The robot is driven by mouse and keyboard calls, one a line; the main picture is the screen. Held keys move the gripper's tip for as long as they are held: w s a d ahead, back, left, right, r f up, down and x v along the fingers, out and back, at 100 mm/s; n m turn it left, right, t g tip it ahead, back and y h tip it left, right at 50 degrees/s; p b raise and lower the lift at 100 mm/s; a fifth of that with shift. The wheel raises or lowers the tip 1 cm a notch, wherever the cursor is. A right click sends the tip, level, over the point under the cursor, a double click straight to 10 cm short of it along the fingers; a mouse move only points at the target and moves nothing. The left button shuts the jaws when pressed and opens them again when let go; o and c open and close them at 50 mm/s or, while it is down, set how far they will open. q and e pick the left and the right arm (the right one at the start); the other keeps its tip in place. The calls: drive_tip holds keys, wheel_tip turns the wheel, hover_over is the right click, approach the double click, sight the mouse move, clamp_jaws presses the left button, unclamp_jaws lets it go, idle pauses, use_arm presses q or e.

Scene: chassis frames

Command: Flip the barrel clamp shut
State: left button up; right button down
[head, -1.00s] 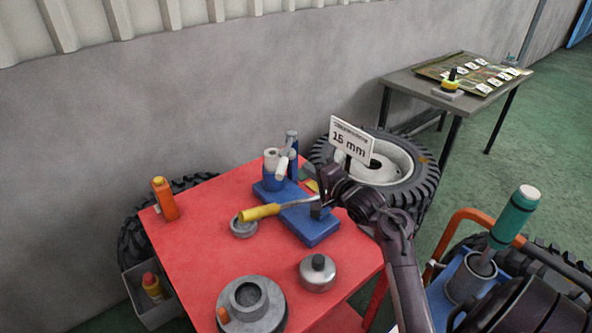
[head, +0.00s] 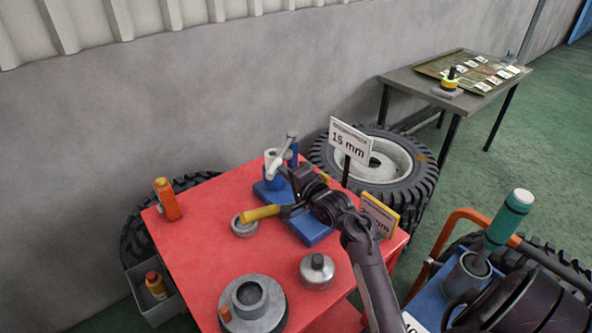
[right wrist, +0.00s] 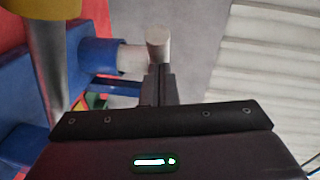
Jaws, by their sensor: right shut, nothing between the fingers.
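The barrel clamp stands at the far end of a blue base block (head: 312,229) on the red table (head: 190,262). It has blue posts and a pale grey clamp arm (head: 279,159) that slants up to the right. My right gripper (head: 288,177) is right beside the clamp, empty, its fingers together. In the right wrist view, the shut fingertips (right wrist: 156,82) point at the grey end knob (right wrist: 158,43); I cannot tell whether they touch it. A blue clamp part (right wrist: 97,56) is just left of them. My left gripper is not in view.
A 15 mm sign (head: 349,140) stands behind, with a yellow-edged card (head: 379,214) beside my arm. An orange bottle (head: 166,199) and metal pot (head: 317,271) are on the table.

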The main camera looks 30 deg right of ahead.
drive_tip(key=shift+s, duration=0.1)
drive_tip(key=s+b, duration=0.1)
drive_tip(key=s, duration=0.6)
drive_tip(key=shift+s+r, duration=0.3)
drive_tip(key=shift+r, duration=0.15)
drive_tip(key=shift+d, duration=0.1)
